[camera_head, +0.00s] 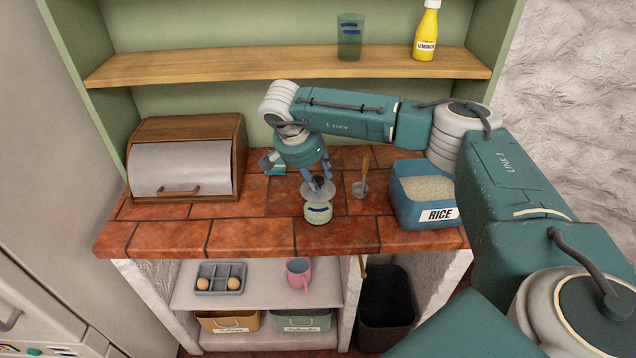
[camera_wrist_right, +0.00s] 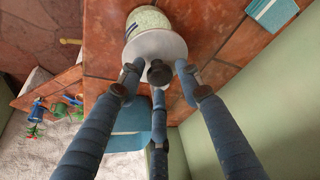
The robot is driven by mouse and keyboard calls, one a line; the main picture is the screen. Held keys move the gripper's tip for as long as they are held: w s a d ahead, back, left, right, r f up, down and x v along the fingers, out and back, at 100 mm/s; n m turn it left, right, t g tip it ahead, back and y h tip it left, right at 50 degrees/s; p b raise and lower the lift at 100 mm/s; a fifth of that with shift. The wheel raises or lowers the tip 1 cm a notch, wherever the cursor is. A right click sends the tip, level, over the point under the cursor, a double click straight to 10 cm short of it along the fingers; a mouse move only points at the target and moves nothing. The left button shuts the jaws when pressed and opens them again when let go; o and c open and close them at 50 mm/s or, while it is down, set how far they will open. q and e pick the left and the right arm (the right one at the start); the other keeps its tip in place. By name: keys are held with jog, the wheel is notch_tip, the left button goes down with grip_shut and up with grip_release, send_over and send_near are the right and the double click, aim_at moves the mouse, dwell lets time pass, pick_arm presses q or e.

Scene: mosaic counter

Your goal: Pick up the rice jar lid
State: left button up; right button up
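A round pale grey lid with a dark knob (camera_head: 314,193) is on the tiled counter, just behind a small jar with pale green contents. It also shows in the right wrist view (camera_wrist_right: 143,48). I cannot tell whether it lies flat or leans on the jar. The blue square container labelled RICE (camera_head: 422,213) stands to the right, open and full of rice. My right gripper (camera_head: 318,183) points down over the lid. In the wrist view its three fingers (camera_wrist_right: 158,75) stand spread around the knob, with gaps visible. My left gripper is not in view.
The small jar (camera_head: 318,213) stands close in front of the lid. A wooden-handled scoop (camera_head: 362,184) is between lid and rice container. A bread box (camera_head: 185,160) stands at the left. A shelf (camera_head: 290,66) with a glass and yellow bottle is above. The front left counter is clear.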

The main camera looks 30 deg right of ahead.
jog(key=shift+d+f, duration=0.1)
jog(key=shift+f, duration=0.2)
grip_shut()
